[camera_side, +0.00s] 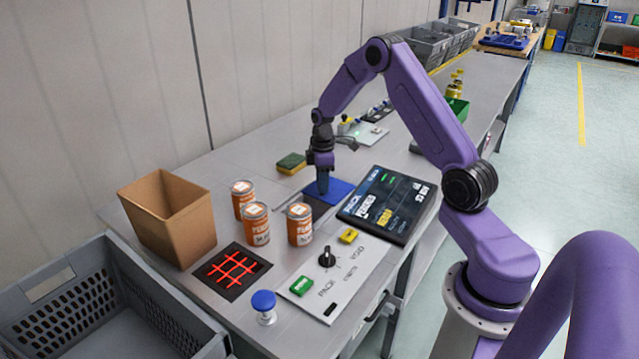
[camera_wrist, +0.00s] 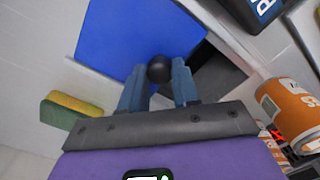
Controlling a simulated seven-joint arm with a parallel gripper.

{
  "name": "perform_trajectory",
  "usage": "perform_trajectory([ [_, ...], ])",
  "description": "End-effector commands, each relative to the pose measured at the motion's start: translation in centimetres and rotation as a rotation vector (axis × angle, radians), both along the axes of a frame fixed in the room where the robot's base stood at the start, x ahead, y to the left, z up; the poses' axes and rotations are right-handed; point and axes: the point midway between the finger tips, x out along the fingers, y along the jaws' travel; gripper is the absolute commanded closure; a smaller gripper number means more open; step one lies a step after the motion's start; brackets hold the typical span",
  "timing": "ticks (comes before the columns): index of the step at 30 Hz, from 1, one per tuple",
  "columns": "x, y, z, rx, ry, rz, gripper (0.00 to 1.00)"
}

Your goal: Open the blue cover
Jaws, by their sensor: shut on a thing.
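The blue cover (camera_wrist: 135,30) is a flat blue panel with a round black knob (camera_wrist: 159,69) near its edge. In the side view the blue cover (camera_side: 338,190) lies flat on the bench, left of the dark screen. A dark opening (camera_wrist: 212,78) shows beside the panel, so the cover stands at least partly off it. My gripper (camera_wrist: 158,84) has its two fingers on either side of the knob and is shut on it. In the side view my gripper (camera_side: 322,187) points down over the cover and hides the knob.
Orange cans (camera_side: 256,224) stand left of my gripper. The tilted screen (camera_side: 388,204) is close on the right. A green and yellow sponge (camera_side: 291,163) lies behind. A cardboard box (camera_side: 168,216), a grey crate (camera_side: 105,305) and a control panel (camera_side: 335,275) are nearer the front.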

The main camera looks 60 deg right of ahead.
Motion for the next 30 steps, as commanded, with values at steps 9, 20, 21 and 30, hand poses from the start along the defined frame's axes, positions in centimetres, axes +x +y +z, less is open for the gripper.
perform_trajectory([
  [9,0.0,0.0,0.0,0.0,0.0,0.0,0.43],
  [20,0.1,0.0,2.1,-0.001,-0.004,0.0,0.43],
  [21,0.1,0.0,2.8,-0.001,-0.004,0.0,0.43],
  [30,0.1,0.0,9.2,-0.002,-0.006,0.0,0.43],
])
